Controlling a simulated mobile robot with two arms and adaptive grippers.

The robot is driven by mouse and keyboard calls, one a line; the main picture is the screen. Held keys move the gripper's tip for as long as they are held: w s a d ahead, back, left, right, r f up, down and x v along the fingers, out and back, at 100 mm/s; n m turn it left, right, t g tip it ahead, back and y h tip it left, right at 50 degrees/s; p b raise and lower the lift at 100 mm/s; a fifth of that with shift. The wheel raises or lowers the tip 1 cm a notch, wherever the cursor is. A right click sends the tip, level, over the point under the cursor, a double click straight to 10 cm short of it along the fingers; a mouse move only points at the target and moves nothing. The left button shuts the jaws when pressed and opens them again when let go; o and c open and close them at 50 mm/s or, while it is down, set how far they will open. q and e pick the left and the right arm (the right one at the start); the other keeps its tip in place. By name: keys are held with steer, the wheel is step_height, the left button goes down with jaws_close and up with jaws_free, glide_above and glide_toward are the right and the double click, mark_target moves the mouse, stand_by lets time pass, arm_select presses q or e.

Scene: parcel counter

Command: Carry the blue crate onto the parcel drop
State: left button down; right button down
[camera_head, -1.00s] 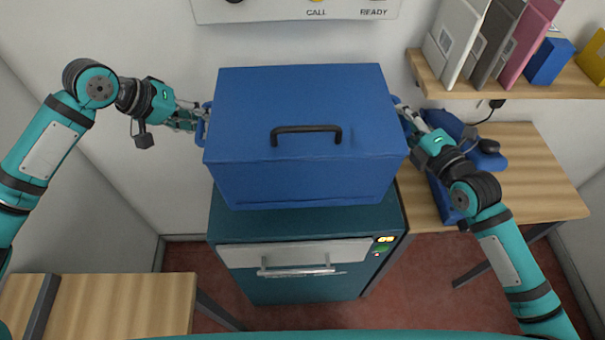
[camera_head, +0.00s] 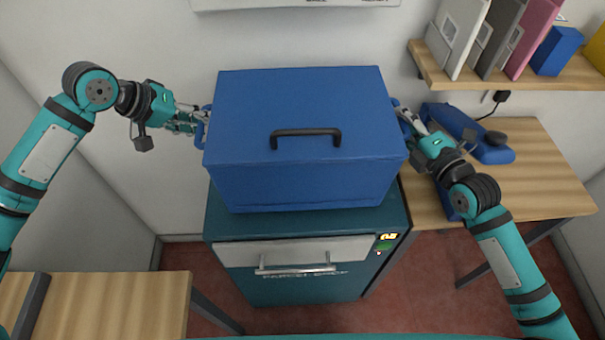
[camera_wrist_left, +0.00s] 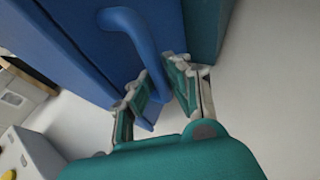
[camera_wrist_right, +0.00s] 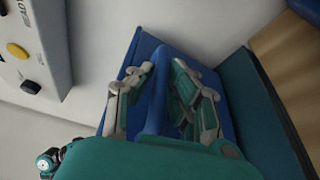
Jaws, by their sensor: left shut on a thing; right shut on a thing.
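The blue crate (camera_head: 300,188) is closed, looks level, and has a black handle (camera_head: 306,132) on its lid. It is over the top of the teal parcel drop (camera_head: 310,226), whose front strip of top shows. I cannot tell whether it touches that top. My left gripper (camera_head: 199,119) is shut on the crate's left side handle, which shows between its fingers in the left wrist view (camera_wrist_left: 146,60). My right gripper (camera_head: 404,112) is shut on the right side handle, seen in the right wrist view (camera_wrist_right: 156,100). The crate hides the rear of the parcel drop's top.
A wooden table (camera_head: 545,180) with a blue device (camera_head: 470,132) stands right of the parcel drop. A wall shelf (camera_head: 520,80) with binders is above it. Another wooden table (camera_head: 115,305) is at lower left. A wall panel (camera_head: 300,4) is behind the crate.

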arm_select(q)
steer(key=shift+f+b, duration=0.75)
steer(key=shift+f, duration=0.05)
arm_select(e)
steer(key=shift+d+f, duration=0.1)
steer(key=shift+f, duration=0.6)
arm_select(q)
steer(key=c, duration=1.6)
jaws_free()
arm_select(e)
steer(key=c, duration=1.5)
jaws_free()
steer(key=shift+c, duration=0.2)
arm_select(q)
steer(key=shift+o, duration=1.4)
steer(key=shift+s+r, duration=0.15)
arm_select(e)
steer(key=shift+o, duration=1.4)
steer(key=shift+s, duration=0.15)
arm_select(q)
steer(key=shift+a+r, duration=0.1)
steer(key=v, duration=1.1)
steer(key=shift+s+a+r, duration=0.2)
steer(key=shift+r, duration=0.05)
arm_select(e)
steer(key=v, duration=1.1)
steer(key=shift+s, duration=0.45)
